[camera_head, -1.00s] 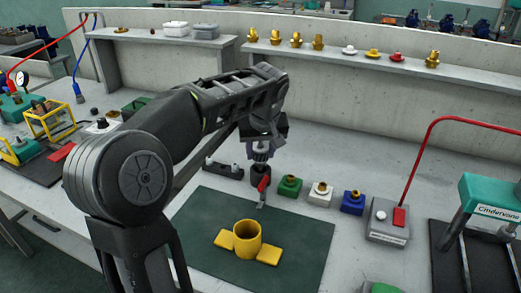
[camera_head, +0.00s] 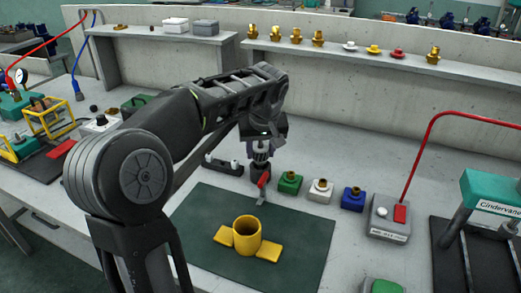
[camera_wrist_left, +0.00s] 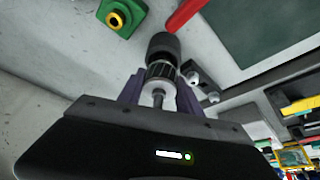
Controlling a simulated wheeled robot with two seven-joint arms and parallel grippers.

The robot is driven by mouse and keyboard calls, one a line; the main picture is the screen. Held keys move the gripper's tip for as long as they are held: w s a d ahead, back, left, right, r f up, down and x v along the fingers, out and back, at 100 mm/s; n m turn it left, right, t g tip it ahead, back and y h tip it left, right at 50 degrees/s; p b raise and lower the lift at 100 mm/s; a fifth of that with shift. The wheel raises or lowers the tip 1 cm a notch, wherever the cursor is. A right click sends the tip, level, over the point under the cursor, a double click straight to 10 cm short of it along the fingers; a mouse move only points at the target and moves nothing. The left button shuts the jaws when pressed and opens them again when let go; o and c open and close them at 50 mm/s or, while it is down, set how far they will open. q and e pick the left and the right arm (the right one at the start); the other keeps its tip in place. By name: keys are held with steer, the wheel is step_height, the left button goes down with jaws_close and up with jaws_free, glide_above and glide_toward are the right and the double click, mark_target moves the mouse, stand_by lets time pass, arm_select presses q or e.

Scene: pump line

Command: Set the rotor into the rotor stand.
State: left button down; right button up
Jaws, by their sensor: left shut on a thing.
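My left gripper (camera_head: 262,146) points down over the back edge of the mat. It is shut on the rotor, a grey ribbed cylinder on a thin metal shaft; the rotor (camera_wrist_left: 160,73) shows between the fingers in the left wrist view. Straight below is a dark round upright holder (camera_head: 259,173), seemingly the rotor stand; it also shows beyond the rotor in the wrist view (camera_wrist_left: 163,45). The rotor's lower end is at or just above its top; I cannot tell whether it is inside. My right gripper is out of view.
A red-handled piece (camera_head: 263,180) is close in front of the holder. A black rail with pale pegs (camera_head: 222,168) is to its left. Green (camera_head: 290,182), white (camera_head: 320,191) and blue (camera_head: 353,199) blocks stand right. A yellow cup (camera_head: 247,236) stands on the dark mat (camera_head: 300,225).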

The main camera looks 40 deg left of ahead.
arm_select(q)
steer(key=shift+f+b, duration=0.85)
steer(key=shift+f, duration=0.15)
stand_by(0.5)
steer(key=c, duration=0.7)
jaws_free()
steer(key=shift+c, duration=0.2)
steer(key=shift+o, duration=0.3)
steer(key=shift+o, duration=1.3)
steer(key=shift+r+p, duration=2.85)
steer(key=shift+r, duration=0.7)
